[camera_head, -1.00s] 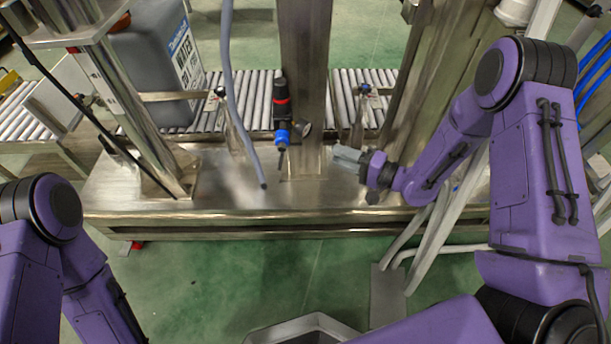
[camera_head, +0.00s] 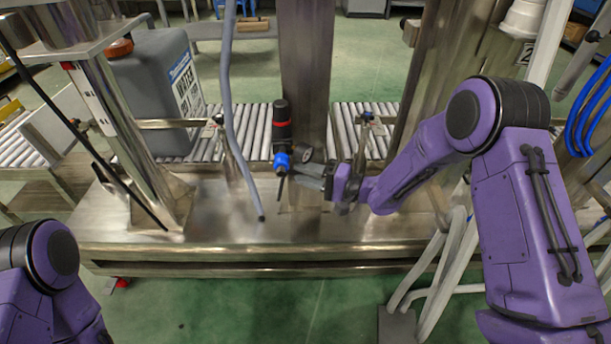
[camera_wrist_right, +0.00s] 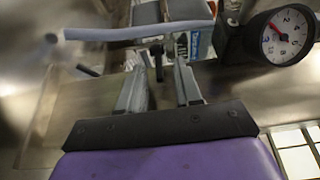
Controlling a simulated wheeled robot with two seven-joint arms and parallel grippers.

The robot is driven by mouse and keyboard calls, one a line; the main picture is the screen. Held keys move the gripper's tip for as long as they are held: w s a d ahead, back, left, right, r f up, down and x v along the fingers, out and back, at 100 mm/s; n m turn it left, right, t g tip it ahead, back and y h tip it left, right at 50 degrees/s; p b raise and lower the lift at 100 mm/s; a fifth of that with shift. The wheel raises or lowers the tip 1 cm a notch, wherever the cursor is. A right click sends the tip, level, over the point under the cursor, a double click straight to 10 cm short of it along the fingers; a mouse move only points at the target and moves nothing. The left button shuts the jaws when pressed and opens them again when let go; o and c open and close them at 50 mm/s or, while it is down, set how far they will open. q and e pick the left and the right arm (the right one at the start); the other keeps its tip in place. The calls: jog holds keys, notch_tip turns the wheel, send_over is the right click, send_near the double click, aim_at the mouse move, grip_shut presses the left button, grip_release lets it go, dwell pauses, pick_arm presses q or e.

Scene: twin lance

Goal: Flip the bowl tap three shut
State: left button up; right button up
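No part is plainly labelled as bowl tap three. A black and red cylinder with a blue collar (camera_head: 282,135) stands on the post in the head view, with a thin dark rod (camera_head: 281,188) hanging below it; I cannot tell whether this is the tap. My right gripper (camera_head: 305,176) is just right of the blue collar and rod, at about the same height. In the right wrist view its two grey fingers (camera_wrist_right: 160,85) are apart, with a small dark piece (camera_wrist_right: 158,66) visible between or beyond their tips. Contact cannot be told. My left gripper is out of view.
A round gauge (camera_wrist_right: 287,35) is close to the right of the fingers in the wrist view. A grey hose (camera_head: 228,100) hangs left of the cylinder. The steel post (camera_head: 307,60), bench (camera_head: 150,230) and roller conveyor (camera_head: 348,130) surround it. A grey canister (camera_head: 150,85) stands at left.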

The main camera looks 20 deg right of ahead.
grip_shut()
